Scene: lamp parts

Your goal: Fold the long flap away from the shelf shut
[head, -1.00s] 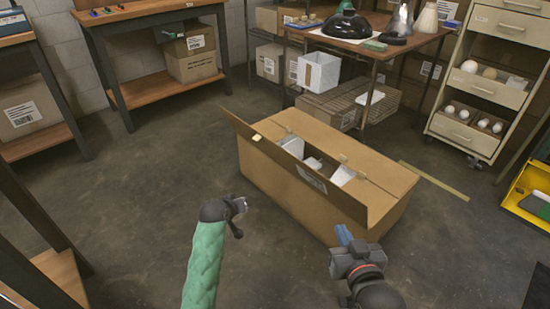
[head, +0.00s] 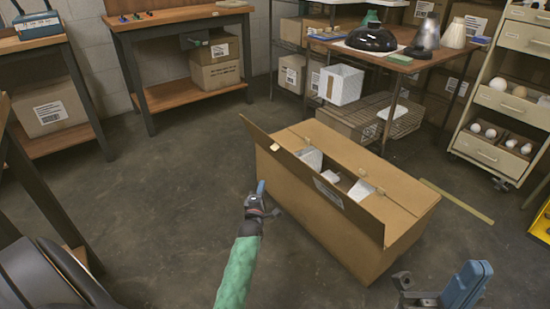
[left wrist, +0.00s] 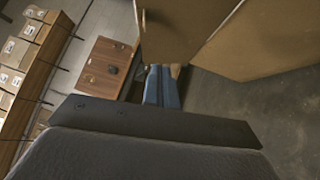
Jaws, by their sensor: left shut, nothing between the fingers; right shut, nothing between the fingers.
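The open cardboard box (head: 310,210) stands on the floor in the middle of the head view. Its near long flap (head: 325,190) sticks up and outward along the near side. The far long flap (head: 370,165) lies about flat over the top, leaving a gap with white items inside. My left gripper (head: 261,187) is shut and empty, just in front of the near wall at the box's left end. In the left wrist view its blue fingers (left wrist: 162,88) are together beside cardboard (left wrist: 255,40); contact is unclear. My right gripper (head: 468,284) is shut and empty at the bottom right.
A wooden table (head: 385,58) with a black lamp shade (head: 372,38) stands behind the box. A drawer cabinet (head: 490,150) is at the right, and a workbench (head: 160,95) at the back left. The floor (head: 160,200) left of the box is clear.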

